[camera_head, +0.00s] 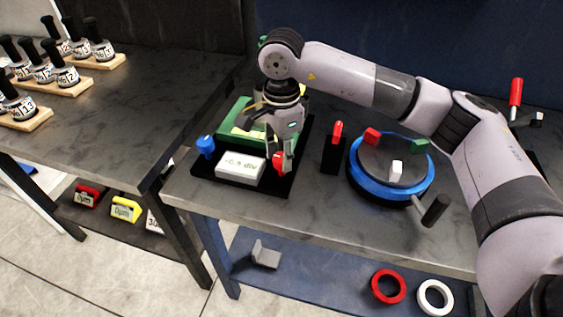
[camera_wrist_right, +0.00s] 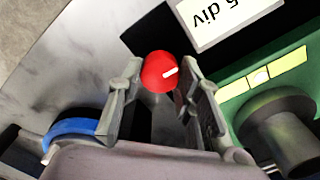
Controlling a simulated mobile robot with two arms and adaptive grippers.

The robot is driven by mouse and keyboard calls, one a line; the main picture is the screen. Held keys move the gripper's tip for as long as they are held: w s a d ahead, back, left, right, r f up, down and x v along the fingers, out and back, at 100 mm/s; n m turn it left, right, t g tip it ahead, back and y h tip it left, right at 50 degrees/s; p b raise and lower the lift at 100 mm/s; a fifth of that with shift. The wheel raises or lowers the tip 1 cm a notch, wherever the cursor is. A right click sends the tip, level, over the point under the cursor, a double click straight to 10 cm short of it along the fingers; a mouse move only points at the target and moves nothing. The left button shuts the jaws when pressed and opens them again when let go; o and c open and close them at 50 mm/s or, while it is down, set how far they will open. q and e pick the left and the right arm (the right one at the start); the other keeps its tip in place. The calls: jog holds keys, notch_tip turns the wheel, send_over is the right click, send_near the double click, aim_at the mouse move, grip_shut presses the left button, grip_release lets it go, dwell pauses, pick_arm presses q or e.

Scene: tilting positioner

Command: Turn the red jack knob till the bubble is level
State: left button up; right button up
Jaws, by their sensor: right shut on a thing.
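The red jack knob (camera_wrist_right: 158,72) sits between the fingertips of my right gripper (camera_wrist_right: 160,90) in the right wrist view, with a white mark on its top. In the head view my right gripper (camera_head: 285,150) points down, shut on the red knob (camera_head: 280,162) at the right side of the black base. The green positioner (camera_head: 240,122) stands on that base, partly hidden by the gripper. A yellow level vial (camera_wrist_right: 260,77) shows on the green plate. A white display (camera_head: 240,168) appears to read -0.5 div. My left gripper is not in view.
A blue knob (camera_head: 206,146) stands at the base's left corner. A blue-rimmed turntable (camera_head: 355,180) with coloured blocks and a black stand with a red-tipped piece (camera_head: 337,133) are to the right. Weights on wooden blocks (camera_head: 75,85) stand on the left table.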

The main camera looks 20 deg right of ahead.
jog(key=shift+w+n+b, duration=0.1)
jog(key=shift+n+b, duration=0.75)
jog(key=shift+n, duration=0.25)
jog(key=shift+r, duration=0.1)
jog(key=o, duration=1.2)
notch_tip(320, 180, up, 12)
jog(key=shift+f, duration=0.1)
